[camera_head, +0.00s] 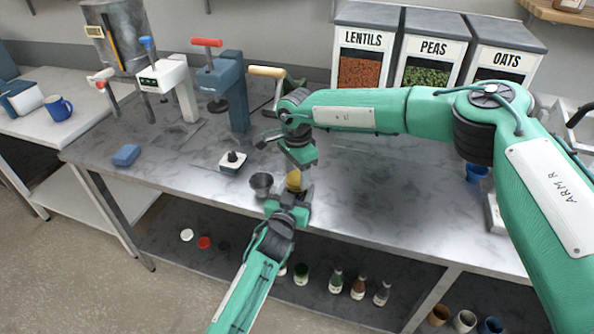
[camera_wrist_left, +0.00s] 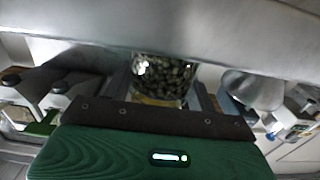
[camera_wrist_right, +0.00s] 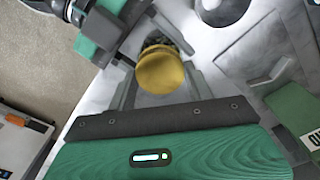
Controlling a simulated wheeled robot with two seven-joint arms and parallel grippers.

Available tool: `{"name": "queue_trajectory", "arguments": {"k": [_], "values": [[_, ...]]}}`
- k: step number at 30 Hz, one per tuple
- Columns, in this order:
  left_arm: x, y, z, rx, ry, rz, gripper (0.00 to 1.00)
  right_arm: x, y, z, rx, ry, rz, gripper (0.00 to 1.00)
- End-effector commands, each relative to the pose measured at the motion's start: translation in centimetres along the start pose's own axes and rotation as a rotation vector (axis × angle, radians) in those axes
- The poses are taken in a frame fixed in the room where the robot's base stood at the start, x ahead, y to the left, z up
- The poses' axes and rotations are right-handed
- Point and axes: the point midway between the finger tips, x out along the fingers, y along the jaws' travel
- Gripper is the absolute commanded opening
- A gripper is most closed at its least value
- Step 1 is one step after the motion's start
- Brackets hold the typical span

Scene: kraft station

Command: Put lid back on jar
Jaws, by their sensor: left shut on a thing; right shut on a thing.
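The jar (camera_wrist_left: 163,72) is clear glass with dark round contents. My left gripper (camera_head: 290,192) is shut on it near the table's front edge. The yellow lid (camera_head: 294,177) is at the jar's mouth; it also shows in the right wrist view (camera_wrist_right: 160,72), with part of the jar behind it. My right gripper (camera_head: 298,168) comes from above and is shut on the lid, with a finger on each side of it. Whether the lid is fully seated or slightly raised, I cannot tell. The jar's lower part is mostly hidden in the head view.
A metal cup (camera_head: 262,182) stands just left of the jar. Bench presses (camera_head: 228,90) and labelled bins (camera_head: 430,60) stand at the back.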

Motion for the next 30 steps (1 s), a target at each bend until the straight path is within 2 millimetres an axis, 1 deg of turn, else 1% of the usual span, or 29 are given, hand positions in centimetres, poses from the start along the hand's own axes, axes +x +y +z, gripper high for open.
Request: {"name": "queue_trajectory", "arguments": {"k": [5,8,30], "values": [[-0.01,0.00,0.06,0.000,-0.001,0.000,0.00,0.02,-0.01,0.00,0.038,0.000,0.000,0.31],[-0.01,-0.01,0.06,0.000,-0.001,0.000,0.00,0.03,-0.01,-0.01,0.144,0.000,0.000,0.31],[-0.02,-0.03,0.10,0.000,-0.002,-0.001,0.00,-0.01,-0.10,-0.04,1.339,0.001,0.002,0.31]]}}
